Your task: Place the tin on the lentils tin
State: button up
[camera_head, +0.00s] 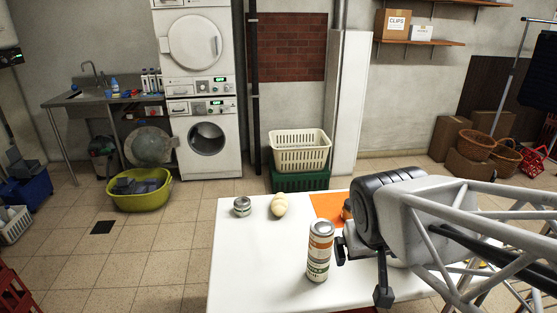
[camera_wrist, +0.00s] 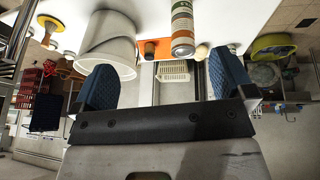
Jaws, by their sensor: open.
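A tall can-shaped column (camera_head: 319,252) stands upright near the front of the white table. It has an orange band above and a white and green label below, like two tins stacked flush; the seam is not clear. It also shows in the wrist view (camera_wrist: 182,27). A small silver tin with a greenish label (camera_head: 242,207) stands at the table's far left; no lentils wording is readable. My gripper (camera_head: 362,273) is open just right of the column, fingers apart from it. In the wrist view the space between my fingers (camera_wrist: 165,82) is empty.
The white table (camera_head: 255,265) also holds a pale rounded object (camera_head: 279,206), an orange mat (camera_head: 325,203) and a small orange-brown jar (camera_head: 347,209) partly behind my arm. A white tub (camera_wrist: 108,45) shows in the wrist view. The table's left front is clear.

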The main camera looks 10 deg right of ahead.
jog(key=shift+g+y, duration=0.7)
jog(key=shift+g, duration=0.2)
jog(key=s+a, duration=0.1)
jog(key=s+a+r, duration=0.1)
jog(key=s, duration=0.1)
jog(key=s+a, duration=0.1)
jog(key=shift+s+a+r, duration=0.15)
jog(key=shift+s+r, duration=0.1)
jog(key=shift+s, duration=0.1)
